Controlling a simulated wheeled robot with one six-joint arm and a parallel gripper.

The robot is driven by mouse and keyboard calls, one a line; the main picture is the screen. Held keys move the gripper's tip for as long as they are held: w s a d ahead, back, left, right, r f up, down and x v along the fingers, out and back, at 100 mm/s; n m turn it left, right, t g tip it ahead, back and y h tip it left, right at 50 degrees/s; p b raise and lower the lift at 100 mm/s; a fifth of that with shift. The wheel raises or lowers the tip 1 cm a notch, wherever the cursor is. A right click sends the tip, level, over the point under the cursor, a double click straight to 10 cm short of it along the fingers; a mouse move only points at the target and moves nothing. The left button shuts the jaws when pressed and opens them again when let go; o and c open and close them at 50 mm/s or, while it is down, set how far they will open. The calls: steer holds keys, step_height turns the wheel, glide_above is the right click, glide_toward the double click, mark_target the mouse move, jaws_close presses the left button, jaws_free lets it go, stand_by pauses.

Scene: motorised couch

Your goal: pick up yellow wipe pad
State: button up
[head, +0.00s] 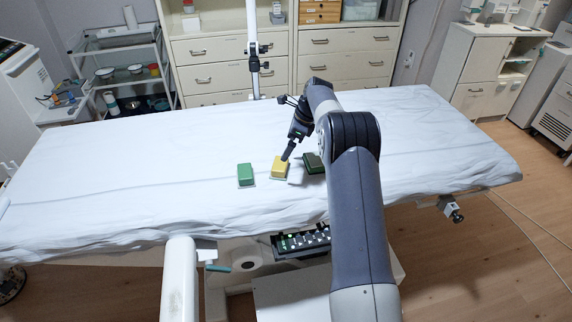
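The yellow wipe pad (278,169) lies on the white sheet of the couch, in a row of pads near the middle of the head view. My gripper (287,155) points down at the yellow pad from its upper right. Its fingertips overlap the pad's upper right edge in the picture. I cannot tell whether they touch it or are just above it. The fingers are small and seen from the side, so whether they are open or shut does not show.
A green pad (245,173) lies left of the yellow one. A white pad (296,174) and a dark green pad (314,162) sit close on its right. The couch (110,170) is otherwise clear. A pole (252,50) stands behind it, before drawer cabinets (345,62).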

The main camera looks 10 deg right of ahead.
mark_target(280, 163)
steer(key=x, duration=0.4)
steer(key=shift+a+f, duration=0.15)
steer(key=shift+f, duration=0.1)
steer(key=shift+s+p+x, duration=0.2)
steer(key=shift+p+x, duration=0.15)
steer(key=shift+x, duration=0.95)
steer(key=shift+s+p+x, duration=0.2)
steer(key=shift+p+x, duration=0.1)
steer(key=shift+x, duration=1.05)
steer(key=shift+c, duration=0.6)
steer(key=c, duration=0.9)
steer(key=shift+d+r+b, duration=0.2)
steer(key=shift+r+b, duration=0.3)
steer(key=shift+r, duration=4.45)
